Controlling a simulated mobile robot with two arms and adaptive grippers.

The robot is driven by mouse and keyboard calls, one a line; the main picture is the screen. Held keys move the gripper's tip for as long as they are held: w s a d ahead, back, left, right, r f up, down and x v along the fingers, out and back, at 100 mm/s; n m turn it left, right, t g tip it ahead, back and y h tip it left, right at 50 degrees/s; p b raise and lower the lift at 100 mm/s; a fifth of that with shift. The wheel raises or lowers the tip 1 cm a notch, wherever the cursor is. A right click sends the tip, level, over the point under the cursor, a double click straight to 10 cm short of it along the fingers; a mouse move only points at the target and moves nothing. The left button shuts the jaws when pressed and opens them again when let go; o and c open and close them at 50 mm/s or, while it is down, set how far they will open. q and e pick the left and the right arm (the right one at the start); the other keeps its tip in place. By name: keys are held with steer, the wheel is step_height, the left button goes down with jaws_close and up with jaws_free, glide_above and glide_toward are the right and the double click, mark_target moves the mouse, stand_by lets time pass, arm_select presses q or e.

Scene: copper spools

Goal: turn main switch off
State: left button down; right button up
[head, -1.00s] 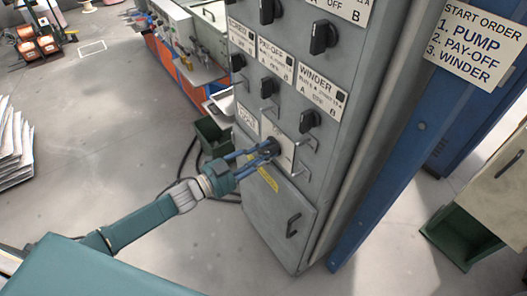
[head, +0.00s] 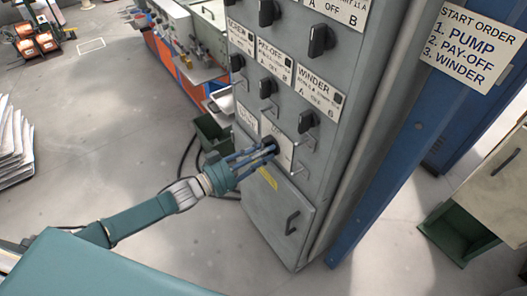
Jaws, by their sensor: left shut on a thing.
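A tall grey control cabinet (head: 322,170) stands in the middle of the head view, with rows of black rotary switches and white labels. My left gripper (head: 270,151) reaches in from the left and is shut on a dark switch knob (head: 271,145) on the lower part of the panel, above the cabinet's lower door. The fingers cover most of this knob, so its setting is hard to see. A white label (head: 246,118) beside it is too small to read. My right gripper is not in view.
Metal handles (head: 300,163) stick out near the held knob. A winder switch (head: 307,121) sits just above. A blue post (head: 385,170) with a start-order sign (head: 470,45) stands right of the cabinet. A green bin (head: 212,133) stands behind.

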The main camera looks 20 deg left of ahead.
arm_select(q)
steer(key=shift+n, duration=0.3)
steer(key=c, duration=1.4)
jaws_free()
steer(key=v, duration=1.2)
